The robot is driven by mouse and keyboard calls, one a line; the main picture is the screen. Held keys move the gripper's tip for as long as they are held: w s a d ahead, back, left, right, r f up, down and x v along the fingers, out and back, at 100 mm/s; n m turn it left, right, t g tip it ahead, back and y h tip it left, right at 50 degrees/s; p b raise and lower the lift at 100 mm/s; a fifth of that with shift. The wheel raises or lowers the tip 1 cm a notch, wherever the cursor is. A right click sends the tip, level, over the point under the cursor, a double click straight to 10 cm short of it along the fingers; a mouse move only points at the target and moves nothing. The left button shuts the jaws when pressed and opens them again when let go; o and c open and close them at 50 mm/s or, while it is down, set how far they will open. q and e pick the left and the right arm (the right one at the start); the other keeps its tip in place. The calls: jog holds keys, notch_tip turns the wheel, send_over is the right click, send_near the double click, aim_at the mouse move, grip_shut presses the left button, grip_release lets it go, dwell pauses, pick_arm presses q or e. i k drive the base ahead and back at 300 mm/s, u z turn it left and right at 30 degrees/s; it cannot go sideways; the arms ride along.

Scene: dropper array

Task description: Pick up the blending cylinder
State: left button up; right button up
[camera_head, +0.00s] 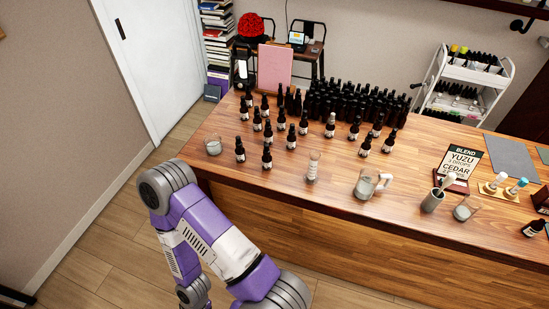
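A clear, slim, upright glass cylinder with markings (313,168), which looks like the blending cylinder, stands near the front edge of the wooden counter, left of a glass jug. Nothing touches it. One of my purple and white arms is bent in front of the counter at the lower left, below and left of the cylinder. Its gripper is outside the picture. My other arm and its gripper do not show.
Dark dropper bottles (267,157) stand behind and left of the cylinder. A glass beaker (213,146) is at the left, a glass jug (365,186) at the right. A blend sign (460,165) and a grey cup (432,201) stand farther right.

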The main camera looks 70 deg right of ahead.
aim_at(311, 177)
jog(key=i, duration=1.35)
jog(key=z, duration=1.9)
